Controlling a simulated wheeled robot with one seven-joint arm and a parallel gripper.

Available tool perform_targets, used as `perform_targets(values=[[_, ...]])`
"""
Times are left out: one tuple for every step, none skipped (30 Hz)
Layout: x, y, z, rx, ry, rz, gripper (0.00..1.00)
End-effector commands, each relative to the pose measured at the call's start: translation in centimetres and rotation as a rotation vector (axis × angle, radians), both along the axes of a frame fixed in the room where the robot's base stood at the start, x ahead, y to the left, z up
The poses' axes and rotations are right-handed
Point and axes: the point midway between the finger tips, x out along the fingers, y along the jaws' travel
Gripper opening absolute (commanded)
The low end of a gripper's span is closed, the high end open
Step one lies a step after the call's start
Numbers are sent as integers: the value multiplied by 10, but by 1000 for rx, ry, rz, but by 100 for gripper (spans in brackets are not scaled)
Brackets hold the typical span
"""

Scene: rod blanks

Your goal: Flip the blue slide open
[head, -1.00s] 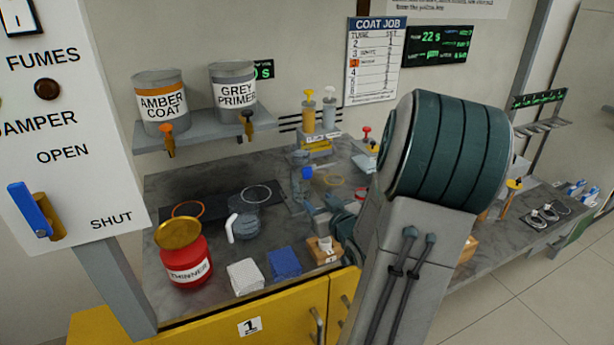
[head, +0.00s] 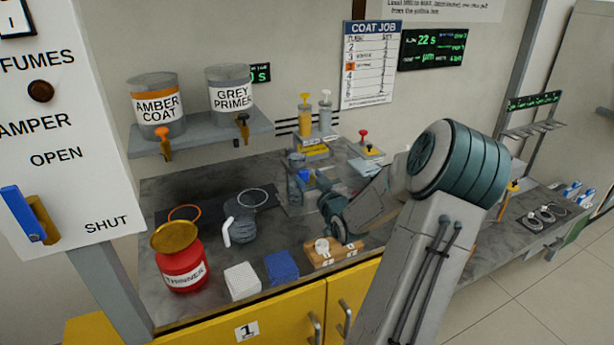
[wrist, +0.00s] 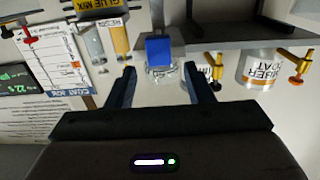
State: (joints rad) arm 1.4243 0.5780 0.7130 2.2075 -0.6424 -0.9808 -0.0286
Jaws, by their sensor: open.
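The blue slide (wrist: 158,48) shows in the wrist view as a small blue block above a clear round part, straight ahead between my fingertips. In the head view the blue slide (head: 305,176) is a small blue patch on the grey apparatus at the middle of the bench, partly hidden by my gripper. My gripper (wrist: 160,72) is open and empty, one finger on either side of the slide's line. It points at the slide from a short way off, and I cannot see any contact.
Amber coat (head: 158,106) and grey primer (head: 230,90) tanks sit on a shelf above left. Yellow and white pumps stand behind.

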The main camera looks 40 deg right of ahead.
Motion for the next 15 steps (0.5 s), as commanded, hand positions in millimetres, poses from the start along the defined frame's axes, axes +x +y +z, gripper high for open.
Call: perform_targets(values=[[7, -2, 1, 0, -2, 1, 47], [10, -2, 0, 0, 0, 1, 47], [13, -3, 0, -1, 0, 1, 47], [15, -4, 0, -1, -1, 1, 47], [17, -4, 0, -1, 0, 1, 47], [19, -4, 0, -1, 0, 0, 47], [19, -5, 0, -1, 0, 0, 47], [20, -5, 0, 0, 0, 0, 47], [21, -5, 0, -1, 0, -1, 47], [21, -5, 0, -1, 0, -1, 47], [21, -5, 0, -1, 0, -1, 47], [21, -5, 0, -1, 0, -1, 47], [21, -5, 0, -1, 1, -1, 47], [21, -5, 0, -1, 1, -1, 47], [20, -5, 0, -1, 1, -1, 47]])
